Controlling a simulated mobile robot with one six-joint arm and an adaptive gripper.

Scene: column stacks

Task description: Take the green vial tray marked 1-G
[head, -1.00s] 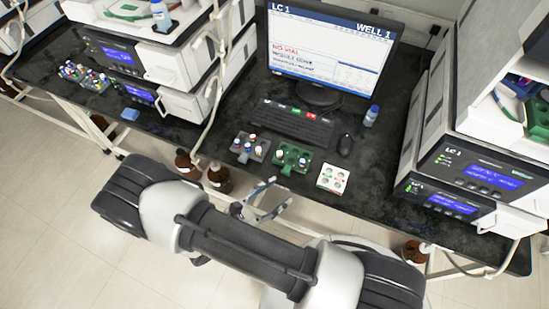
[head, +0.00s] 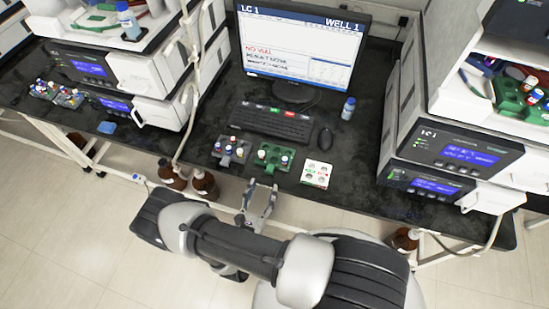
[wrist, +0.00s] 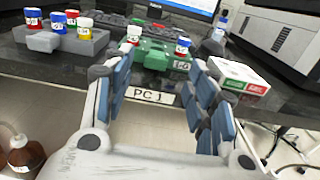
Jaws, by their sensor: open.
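The green vial tray (head: 274,157) sits near the bench's front edge, between a grey tray and a white box. In the wrist view the green tray (wrist: 155,53) faces me, with a small white label reading 1-G at its front right. It holds a vial at its left (wrist: 133,35) and one at its right (wrist: 183,45); other slots look empty. My gripper (head: 260,187) is open and empty in front of the bench edge, below and short of the tray. In the wrist view my gripper's fingers (wrist: 163,68) frame the tray from either side without touching it.
The grey tray (head: 231,151) with several vials is close on the left, the white box (head: 316,174) close on the right. Behind are a keyboard (head: 270,120), mouse (head: 325,138) and monitor (head: 300,50). Bottles (head: 204,185) stand below the bench. Another green tray (head: 508,95) sits on the right shelf.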

